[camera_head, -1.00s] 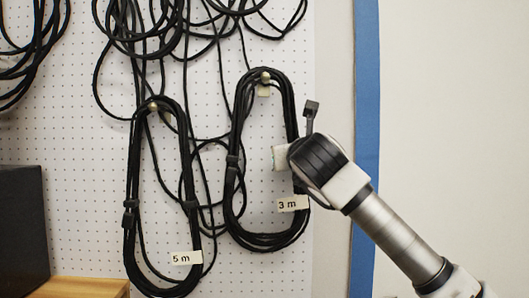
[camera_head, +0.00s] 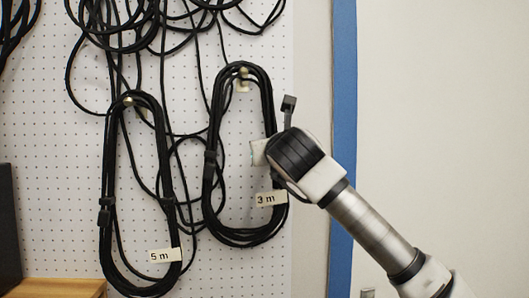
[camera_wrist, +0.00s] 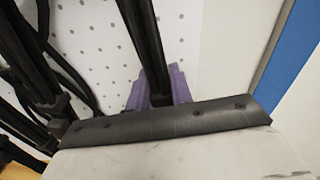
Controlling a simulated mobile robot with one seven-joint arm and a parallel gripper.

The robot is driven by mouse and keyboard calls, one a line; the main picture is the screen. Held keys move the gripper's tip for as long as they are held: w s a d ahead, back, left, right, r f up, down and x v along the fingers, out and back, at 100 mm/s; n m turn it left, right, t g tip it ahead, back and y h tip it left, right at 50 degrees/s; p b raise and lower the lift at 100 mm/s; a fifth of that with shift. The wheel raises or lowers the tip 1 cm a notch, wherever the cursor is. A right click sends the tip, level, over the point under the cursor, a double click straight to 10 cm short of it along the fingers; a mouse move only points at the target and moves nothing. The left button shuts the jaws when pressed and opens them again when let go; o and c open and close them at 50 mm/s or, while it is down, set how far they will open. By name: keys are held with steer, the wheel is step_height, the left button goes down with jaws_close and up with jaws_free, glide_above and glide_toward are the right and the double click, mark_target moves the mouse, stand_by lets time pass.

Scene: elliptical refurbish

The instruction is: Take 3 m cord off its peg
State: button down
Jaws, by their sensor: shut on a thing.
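The 3 m cord (camera_head: 211,170) is a long black coil with a "3 m" tag (camera_head: 269,198). Its top loop still hangs over a peg (camera_head: 243,72) on the pegboard. My gripper (camera_head: 263,150) is at the right strand of this coil, above the tag. In the wrist view, the purple fingers (camera_wrist: 159,90) of my gripper stand on both sides of a black cord bundle (camera_wrist: 146,40) and are shut on it. In the head view the fingertips are mostly hidden by my wrist.
The 5 m cord (camera_head: 107,190) hangs close by on the left from its own peg (camera_head: 128,101). Loose black cords (camera_head: 110,30) hang above and behind both coils. A wooden surface (camera_head: 55,288) and dark box (camera_head: 9,230) are at lower left. A blue strip (camera_head: 342,130) borders the right.

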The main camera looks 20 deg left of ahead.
mark_target(275, 115)
steer(key=shift+s+r, duration=0.1)
steer(key=shift+s+r+b, duration=0.1)
steer(key=shift+r+b, duration=0.05)
steer(key=shift+b, duration=0.4)
step_height(275, 115, up, 6)
steer(key=shift+s+d+r+b, duration=0.15)
steer(key=shift+r+b, duration=0.1)
steer(key=shift+b, duration=0.7)
steer(key=b+v, duration=0.7)
steer(key=v, duration=1.2)
steer(key=shift+d, duration=0.3)
